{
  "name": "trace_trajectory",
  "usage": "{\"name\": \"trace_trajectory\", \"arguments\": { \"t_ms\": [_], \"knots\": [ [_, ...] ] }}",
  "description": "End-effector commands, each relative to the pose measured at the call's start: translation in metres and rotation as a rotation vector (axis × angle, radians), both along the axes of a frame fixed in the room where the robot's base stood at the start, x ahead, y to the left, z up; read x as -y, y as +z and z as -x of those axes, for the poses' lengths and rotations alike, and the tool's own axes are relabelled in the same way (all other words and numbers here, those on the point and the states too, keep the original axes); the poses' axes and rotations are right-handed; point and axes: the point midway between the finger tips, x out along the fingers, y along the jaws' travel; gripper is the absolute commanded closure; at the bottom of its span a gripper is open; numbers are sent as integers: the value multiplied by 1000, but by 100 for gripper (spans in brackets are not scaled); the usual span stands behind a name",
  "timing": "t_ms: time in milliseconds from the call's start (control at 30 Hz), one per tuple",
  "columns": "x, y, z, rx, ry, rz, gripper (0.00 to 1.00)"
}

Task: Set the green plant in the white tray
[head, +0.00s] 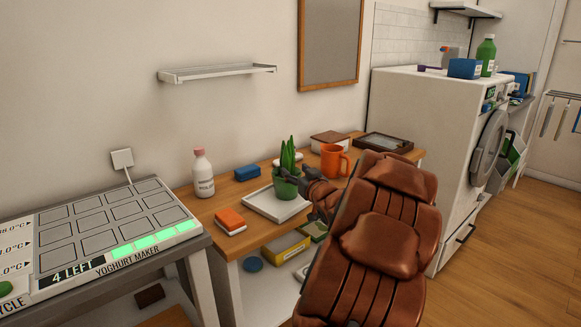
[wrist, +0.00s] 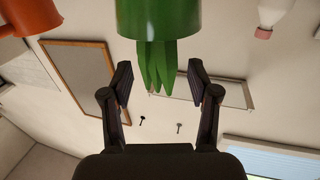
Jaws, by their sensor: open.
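The green plant (head: 288,158) has upright pointed leaves in a green pot (head: 287,188). The pot appears upright within the white tray (head: 277,207) on the wooden table. The arm partly covers the tray's right side, and the pot's base contact is hard to see. My gripper (head: 300,180) is right beside the pot. In the wrist view, which looks upside down, the fingers of my gripper (wrist: 160,78) are spread apart, with the leaves (wrist: 158,62) showing between them and the green pot (wrist: 158,18) beyond the fingertips.
An orange mug (head: 334,161) stands right of the plant. A white bottle (head: 203,173), a blue block (head: 247,173) and an orange-and-white block (head: 230,221) are to the left. A dark tray (head: 388,143) lies at the back right. A wall shelf (head: 217,73) hangs above.

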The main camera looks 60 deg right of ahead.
Motion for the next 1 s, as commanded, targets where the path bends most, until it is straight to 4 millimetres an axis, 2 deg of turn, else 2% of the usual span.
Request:
{"name": "trace_trajectory", "arguments": {
  "t_ms": [33,200,400,833,1000],
  "knots": [
    [-4,1,9,0,-4,0,40],
    [-16,1,29,2,-3,0,40],
    [-24,0,42,1,-1,-2,40],
    [-27,0,45,0,1,-1,40],
    [-35,-7,31,-49,0,-16,40]
  ]
}}
